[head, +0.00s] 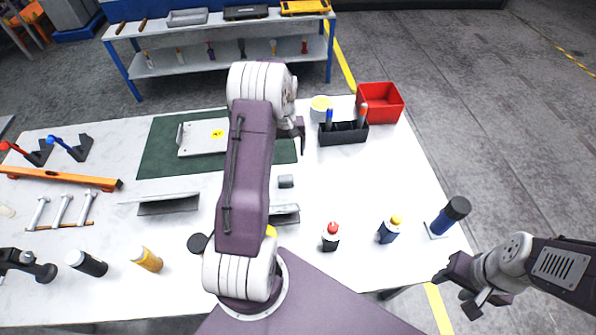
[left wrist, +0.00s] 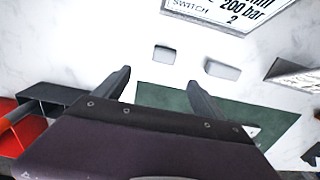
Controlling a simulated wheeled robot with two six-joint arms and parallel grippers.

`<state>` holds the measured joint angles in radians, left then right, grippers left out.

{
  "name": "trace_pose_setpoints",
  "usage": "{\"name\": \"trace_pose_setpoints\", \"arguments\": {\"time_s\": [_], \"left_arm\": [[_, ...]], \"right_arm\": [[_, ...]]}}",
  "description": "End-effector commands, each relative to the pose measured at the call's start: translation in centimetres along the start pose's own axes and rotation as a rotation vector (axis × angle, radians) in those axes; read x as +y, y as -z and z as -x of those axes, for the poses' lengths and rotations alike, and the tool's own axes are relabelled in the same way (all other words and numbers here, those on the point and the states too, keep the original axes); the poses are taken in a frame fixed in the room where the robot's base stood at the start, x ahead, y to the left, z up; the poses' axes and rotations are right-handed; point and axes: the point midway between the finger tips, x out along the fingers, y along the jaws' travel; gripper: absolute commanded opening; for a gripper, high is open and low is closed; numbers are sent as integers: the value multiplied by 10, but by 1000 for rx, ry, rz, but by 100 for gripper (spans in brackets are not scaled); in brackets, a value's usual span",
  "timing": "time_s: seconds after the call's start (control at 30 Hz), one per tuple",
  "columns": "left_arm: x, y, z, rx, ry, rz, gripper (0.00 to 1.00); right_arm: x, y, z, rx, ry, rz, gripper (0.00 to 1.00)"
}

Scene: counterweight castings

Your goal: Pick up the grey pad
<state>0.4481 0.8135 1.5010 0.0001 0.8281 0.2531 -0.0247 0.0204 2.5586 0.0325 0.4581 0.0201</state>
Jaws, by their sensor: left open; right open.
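A small grey pad (head: 286,181) lies on the white table just right of my left arm in the head view. In the left wrist view two small light-grey blocks lie side by side, one at the left (left wrist: 164,54) and one at the right (left wrist: 221,69); the left one seems to be this pad. My left gripper (head: 301,143) is open and empty above the table, beyond the pad; its parted fingers also show in the left wrist view (left wrist: 158,78), with the left block past their tips. My right gripper (head: 457,293) is open and empty off the table's right edge.
A green mat (head: 160,162) with a grey plate (head: 204,138) lies behind. A black organizer (head: 343,133) and red bin (head: 381,102) stand at the back right. Bottles, including a red-capped one (head: 331,237), stand along the front. A grey bracket (head: 168,204) lies left.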

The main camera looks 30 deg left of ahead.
Motion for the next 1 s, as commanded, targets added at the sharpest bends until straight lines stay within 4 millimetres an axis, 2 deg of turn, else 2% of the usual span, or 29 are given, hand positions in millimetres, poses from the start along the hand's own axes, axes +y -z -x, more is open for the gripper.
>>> {"name": "trace_pose_setpoints", "arguments": {"time_s": [0.03, 0.1, 0.4, 0.57, 0.8, 1.0], "left_arm": [[0, 0, -18, 0, 0, 0, 80], [0, 0, -30, 0, 0, 0, 80], [0, 0, -68, 1, 0, -1, 80], [0, 0, -67, 0, 0, -1, 80], [0, -1, -99, -2, 1, -1, 80], [-2, -1, -109, -2, 1, -1, 80]], "right_arm": [[0, -2, -18, -1, 0, 0, 49], [1, -4, -30, -1, 0, 0, 49], [1, -8, -68, -1, 0, 0, 49], [1, -7, -65, -1, 0, 0, 49], [1, -6, -56, 0, 0, 0, 49], [1, -6, -52, -1, 0, 0, 49]]}}
